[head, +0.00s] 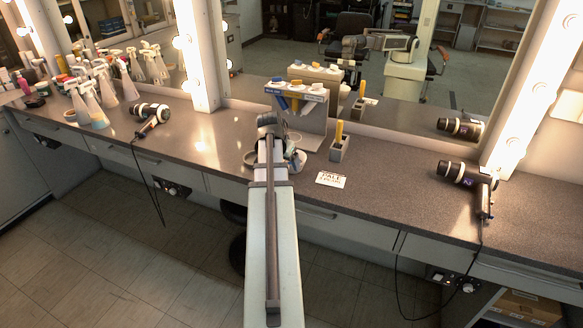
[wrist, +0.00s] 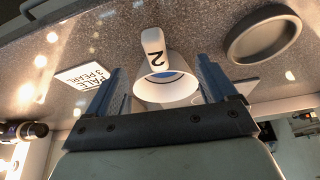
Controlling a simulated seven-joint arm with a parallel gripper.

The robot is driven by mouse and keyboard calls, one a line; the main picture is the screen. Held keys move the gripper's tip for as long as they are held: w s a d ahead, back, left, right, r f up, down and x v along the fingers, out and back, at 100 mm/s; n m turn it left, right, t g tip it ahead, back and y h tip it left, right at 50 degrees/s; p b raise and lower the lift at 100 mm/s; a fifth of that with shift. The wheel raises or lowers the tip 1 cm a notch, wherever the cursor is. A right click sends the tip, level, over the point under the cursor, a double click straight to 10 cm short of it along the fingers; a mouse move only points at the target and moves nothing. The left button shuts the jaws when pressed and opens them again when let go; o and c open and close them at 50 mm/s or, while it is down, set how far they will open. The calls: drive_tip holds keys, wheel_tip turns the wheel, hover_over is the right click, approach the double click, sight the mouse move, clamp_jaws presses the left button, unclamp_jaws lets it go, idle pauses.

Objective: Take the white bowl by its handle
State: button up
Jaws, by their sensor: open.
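The white bowl (wrist: 166,92) lies between and just beyond the finger tips in the wrist view. Its white handle, marked with a black 2 (wrist: 154,45), points up in that picture, away from my gripper's base. My gripper (wrist: 158,66) is open, with one blue finger on each side of the bowl and handle. I see no clear contact. In the head view my arm hides most of the gripper, and part of the bowl (head: 299,160) shows at its right side.
A dark round dish (wrist: 232,45) lies near the bowl, and a printed card (head: 330,180) lies to its right in the head view. A tool rack (head: 314,125) and a grey holder (head: 339,150) stand close by. Hair dryers (head: 462,174) and spray bottles (head: 92,108) are farther off.

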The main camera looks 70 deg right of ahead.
sight(290, 166)
drive_tip(key=shift+x, duration=2.3)
clamp_jaws()
